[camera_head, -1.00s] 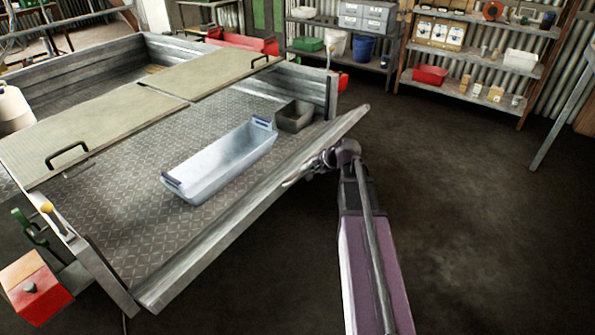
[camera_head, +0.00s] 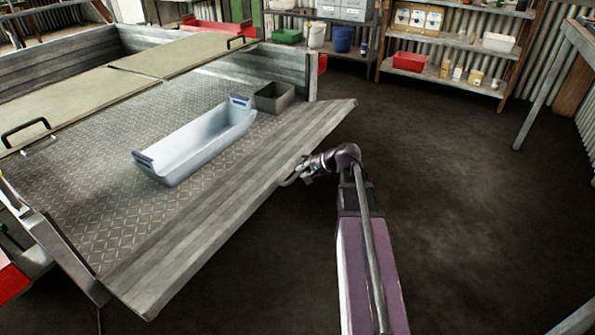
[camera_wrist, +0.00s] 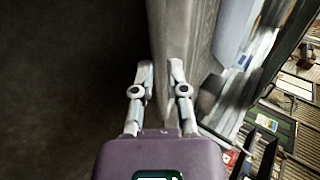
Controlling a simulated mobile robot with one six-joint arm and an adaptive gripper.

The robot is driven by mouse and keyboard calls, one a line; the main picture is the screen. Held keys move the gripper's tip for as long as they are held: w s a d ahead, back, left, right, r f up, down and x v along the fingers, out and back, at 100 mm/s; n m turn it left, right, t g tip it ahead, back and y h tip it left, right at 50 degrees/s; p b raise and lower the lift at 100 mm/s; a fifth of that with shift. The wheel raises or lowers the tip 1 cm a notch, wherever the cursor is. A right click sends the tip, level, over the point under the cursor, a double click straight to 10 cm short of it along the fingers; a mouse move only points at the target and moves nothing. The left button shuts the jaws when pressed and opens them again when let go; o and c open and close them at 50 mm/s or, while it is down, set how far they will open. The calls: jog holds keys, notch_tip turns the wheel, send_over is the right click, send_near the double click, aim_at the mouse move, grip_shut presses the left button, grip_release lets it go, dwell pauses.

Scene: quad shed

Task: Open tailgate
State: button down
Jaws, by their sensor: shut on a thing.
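The tailgate (camera_head: 235,215) is a long grey panel along the near edge of the trailer bed. It is tilted outward and partly lowered, with its inner face showing. My gripper (camera_head: 291,180) is at the tailgate's outer top edge, right of its middle. In the wrist view my gripper (camera_wrist: 160,72) has its two fingers on either side of the tailgate's edge (camera_wrist: 168,40), shut on it. The exact contact of the fingertips is hard to make out.
A pale blue tray (camera_head: 195,145) and a grey box (camera_head: 273,97) sit on the chequered trailer bed (camera_head: 90,190). Shelves (camera_head: 470,45) with a red bin (camera_head: 410,62) stand at the back. A bench leg (camera_head: 540,95) is at the right. The floor (camera_head: 440,200) right of my arm is clear.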

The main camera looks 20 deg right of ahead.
notch_tip(320, 180, down, 9)
jog(key=s+b, duration=0.1)
jog(key=b, duration=0.6)
jog(key=shift+s+d+r+b, duration=0.15)
jog(key=shift+b, duration=0.2)
jog(key=c, duration=0.6)
grip_release()
jog(key=shift+d+r, duration=0.1)
jog(key=shift+c, duration=0.2)
jog(key=shift+d, duration=0.1)
